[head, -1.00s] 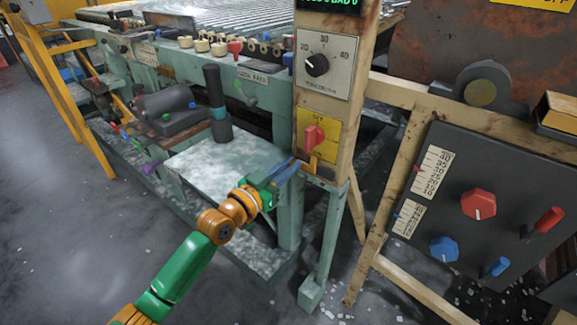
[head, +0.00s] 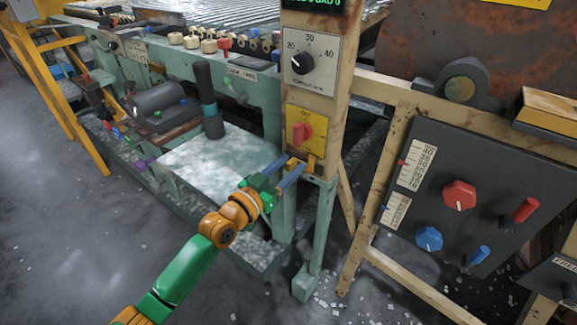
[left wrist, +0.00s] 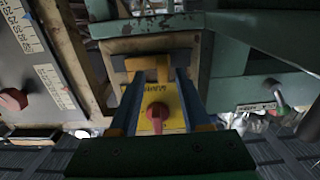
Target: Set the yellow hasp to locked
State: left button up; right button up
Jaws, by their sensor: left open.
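The yellow hasp (head: 311,161) sits at the foot of the beige post, just under the yellow plate (head: 319,123) with its red knob (head: 301,134). My left gripper (head: 289,168) is open, its two blue fingers pointing at the hasp from the lower left. In the left wrist view the hasp (left wrist: 148,66) shows between the fingertips, with a finger on each side. I cannot tell whether either finger touches it. The red knob (left wrist: 157,112) shows between the fingers too. The fingers hide part of the hasp in the head view. My right gripper is not in view.
A dial (head: 302,63) is higher on the post. A grey panel with a red knob (head: 459,195) and a blue knob (head: 428,238) stands at the right.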

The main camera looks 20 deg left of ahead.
pick_arm(q)
jog(key=p+v, duration=0.1)
jog(key=v, duration=0.6)
